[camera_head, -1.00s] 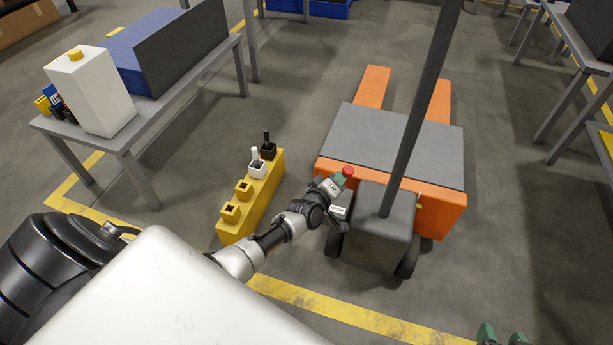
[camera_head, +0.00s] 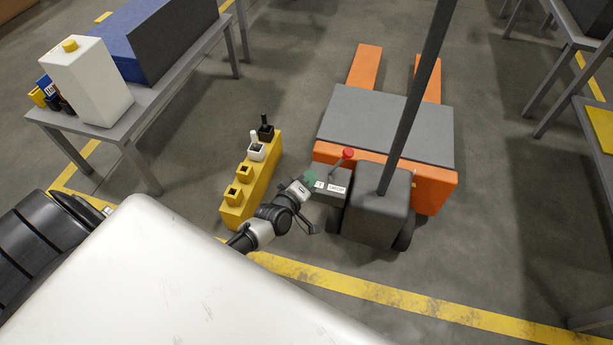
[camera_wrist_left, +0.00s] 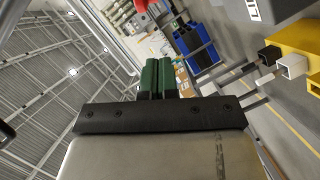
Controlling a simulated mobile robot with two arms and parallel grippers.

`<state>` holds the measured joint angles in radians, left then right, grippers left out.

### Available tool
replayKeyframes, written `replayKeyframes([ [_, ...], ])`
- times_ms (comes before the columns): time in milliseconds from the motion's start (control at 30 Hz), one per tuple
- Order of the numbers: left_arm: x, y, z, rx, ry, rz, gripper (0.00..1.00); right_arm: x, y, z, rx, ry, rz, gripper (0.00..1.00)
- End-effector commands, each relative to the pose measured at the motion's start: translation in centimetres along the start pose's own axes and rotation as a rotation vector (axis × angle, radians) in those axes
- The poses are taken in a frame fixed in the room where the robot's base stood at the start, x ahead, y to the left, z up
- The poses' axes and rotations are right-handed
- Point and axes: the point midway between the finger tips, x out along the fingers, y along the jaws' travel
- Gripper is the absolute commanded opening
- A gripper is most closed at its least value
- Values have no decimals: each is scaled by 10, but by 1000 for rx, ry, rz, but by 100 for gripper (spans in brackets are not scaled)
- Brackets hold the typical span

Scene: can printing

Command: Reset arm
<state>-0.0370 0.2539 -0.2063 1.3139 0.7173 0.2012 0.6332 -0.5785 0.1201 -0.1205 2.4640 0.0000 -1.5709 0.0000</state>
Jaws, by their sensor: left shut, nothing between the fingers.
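My left gripper (camera_head: 309,180) hangs in the middle of the head view, with its green fingertips close to the dark grey control box (camera_head: 329,186) of the orange pallet truck. I cannot tell whether it touches the box. In the left wrist view its two green fingers (camera_wrist_left: 157,78) are together, with nothing between them. A red knob (camera_head: 348,153) on a thin lever stands just beyond the box. The red knob also shows at the top of the left wrist view (camera_wrist_left: 141,5). My right gripper is out of view.
The pallet truck (camera_head: 385,125) stands beyond the gripper. A yellow block (camera_head: 235,207) with sockets, holding a black and a white piece, is to the left. A grey table (camera_head: 150,115) carries a white container (camera_head: 88,82) and a blue box (camera_head: 140,40). Floor shows at lower right.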

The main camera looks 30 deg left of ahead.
Motion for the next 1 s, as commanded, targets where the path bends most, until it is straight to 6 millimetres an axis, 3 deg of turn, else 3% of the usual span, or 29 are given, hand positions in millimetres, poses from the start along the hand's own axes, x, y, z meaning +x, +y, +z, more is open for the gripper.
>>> replayKeyframes([
  [167,-9,0,0,0,0,0,0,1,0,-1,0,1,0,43],
  [733,-10,1,2,6,-9,-1,0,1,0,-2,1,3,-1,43],
  [867,-21,12,22,76,-105,-20,0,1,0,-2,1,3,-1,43],
  [1000,-54,34,58,273,-323,-70,0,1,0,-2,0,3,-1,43],
])
